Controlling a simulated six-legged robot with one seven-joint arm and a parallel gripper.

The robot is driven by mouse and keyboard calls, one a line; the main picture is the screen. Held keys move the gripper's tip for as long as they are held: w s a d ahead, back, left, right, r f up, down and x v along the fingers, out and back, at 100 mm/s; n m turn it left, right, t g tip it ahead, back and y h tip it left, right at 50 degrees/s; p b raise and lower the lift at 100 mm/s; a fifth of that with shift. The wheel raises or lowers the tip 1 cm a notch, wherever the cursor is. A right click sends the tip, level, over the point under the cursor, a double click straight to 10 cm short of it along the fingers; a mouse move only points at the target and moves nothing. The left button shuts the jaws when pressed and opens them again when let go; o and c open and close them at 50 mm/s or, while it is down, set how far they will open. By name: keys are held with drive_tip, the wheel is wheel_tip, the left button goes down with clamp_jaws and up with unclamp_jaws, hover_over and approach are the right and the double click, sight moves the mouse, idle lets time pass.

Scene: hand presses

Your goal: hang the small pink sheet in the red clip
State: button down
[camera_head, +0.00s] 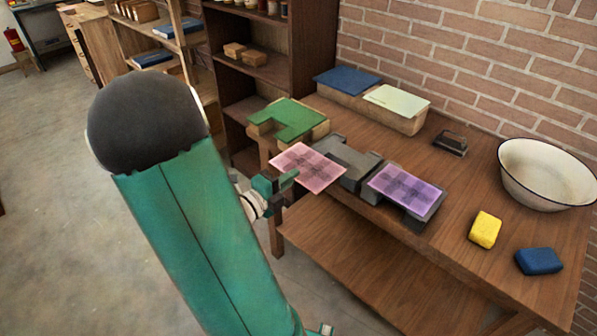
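The small pink sheet (308,167) shows a grid pattern and lies roughly flat near the front edge of the workbench, beside a dark grey press-like block. Its left part reaches out past the bench front. My gripper (288,181) is at the sheet's lower left edge, with a green finger close to or touching it. The fingers are small and partly hidden, so I cannot tell whether they are closed on the sheet. I see no red clip in this view.
A purple sheet (407,189) lies on a dark block to the right. A green piece (289,119) stands behind on a wooden block. Yellow (485,230) and blue (538,261) blocks and a white basin (547,173) occupy the bench's right. A shelf (262,75) stands behind.

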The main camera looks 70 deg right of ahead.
drive_tip(key=v, duration=0.5)
idle(0.6)
drive_tip(key=w+a+n+t, duration=0.55)
drive_tip(key=w+t, duration=0.25)
drive_tip(key=w, duration=0.4)
drive_tip(key=w+a+n+t, duration=0.4)
drive_tip(key=w+a+t, duration=0.25)
drive_tip(key=w, duration=0.55)
drive_tip(key=w+a+f+n+t+y, duration=0.1)
drive_tip(key=w+a+n+t+y, duration=0.4)
drive_tip(key=a, duration=0.7)
drive_tip(key=w+a+f+n+t+y, duration=0.1)
drive_tip(key=w+a+n+t+y, duration=0.3)
drive_tip(key=a, duration=0.8)
drive_tip(key=w+y, duration=0.2)
drive_tip(key=w, duration=0.1)
drive_tip(key=shift+a+n+t, duration=0.3)
drive_tip(key=shift+n+t, duration=0.05)
drive_tip(key=shift+f, duration=0.15)
